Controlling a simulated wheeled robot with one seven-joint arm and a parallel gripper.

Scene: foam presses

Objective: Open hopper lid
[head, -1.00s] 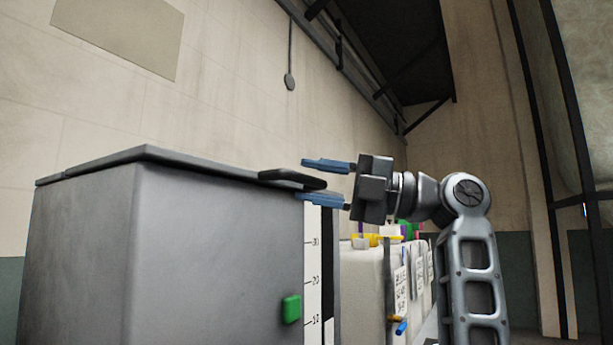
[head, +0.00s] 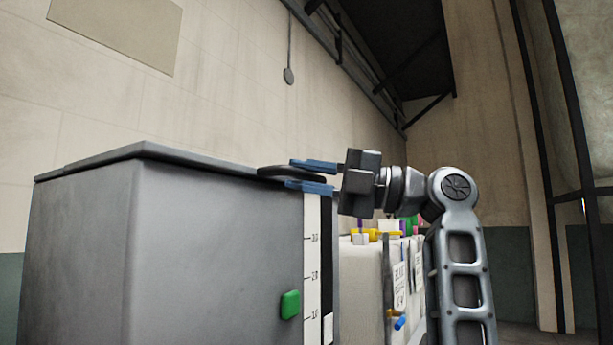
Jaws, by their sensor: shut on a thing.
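The hopper (head: 210,250) is a large grey box at the left of the head view. Its flat dark grey lid (head: 150,152) lies on top and looks closed. A black handle (head: 272,172) sticks out from the lid's right edge. My gripper (head: 312,176) comes from the right with its two blue fingers, one above and one below the handle. It is shut on the handle, and the fingers cover the handle's outer end.
A level scale (head: 313,260) and a green block (head: 290,304) are on the hopper's front. White containers (head: 365,285) with colored fittings stand behind my arm. A pale wall (head: 230,90) rises behind the hopper. Open air lies above the lid.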

